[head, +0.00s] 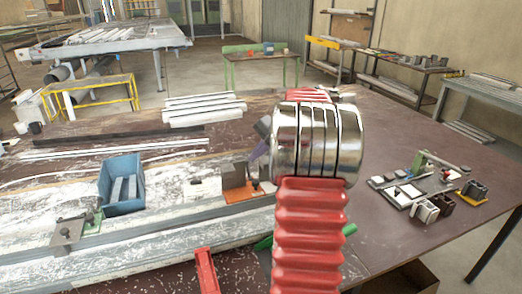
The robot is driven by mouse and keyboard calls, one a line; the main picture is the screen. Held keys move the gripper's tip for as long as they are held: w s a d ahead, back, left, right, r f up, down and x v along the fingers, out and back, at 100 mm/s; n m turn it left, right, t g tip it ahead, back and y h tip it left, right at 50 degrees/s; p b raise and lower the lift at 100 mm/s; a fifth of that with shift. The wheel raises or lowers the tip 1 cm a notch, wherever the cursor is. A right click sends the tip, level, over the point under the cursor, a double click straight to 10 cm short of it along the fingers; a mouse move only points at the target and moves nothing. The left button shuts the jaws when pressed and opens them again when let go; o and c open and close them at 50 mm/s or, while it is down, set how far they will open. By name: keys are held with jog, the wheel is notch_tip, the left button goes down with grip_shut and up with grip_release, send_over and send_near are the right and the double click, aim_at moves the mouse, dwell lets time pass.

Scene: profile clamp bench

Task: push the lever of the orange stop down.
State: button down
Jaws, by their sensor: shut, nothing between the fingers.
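The orange stop (241,195) is on the pale profile near the middle of the bench. A brown block (236,176) stands on its orange base. A tilted grey-purple piece (260,140) rises just right of the block and looks like its lever, raised. Its right side is partly covered by my arm's chrome joint, so I cannot tell whether anything touches it. My gripper does not show; my red and chrome arm fills the middle right and hides what is behind it.
A blue bin (122,185) holding grey pieces stands left of the stop. A red bar (207,270) sticks up at the front. Small fixtures (425,190) occupy the right; the bench between them and my arm is mostly clear.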

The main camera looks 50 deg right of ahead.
jog(key=shift+w+f, duration=0.45)
jog(key=shift+f, duration=0.15)
jog(key=shift+w+a, duration=0.15)
jog(key=shift+w, duration=0.1)
jog(key=shift+d+g, duration=0.2)
jog(key=shift+g, duration=0.1)
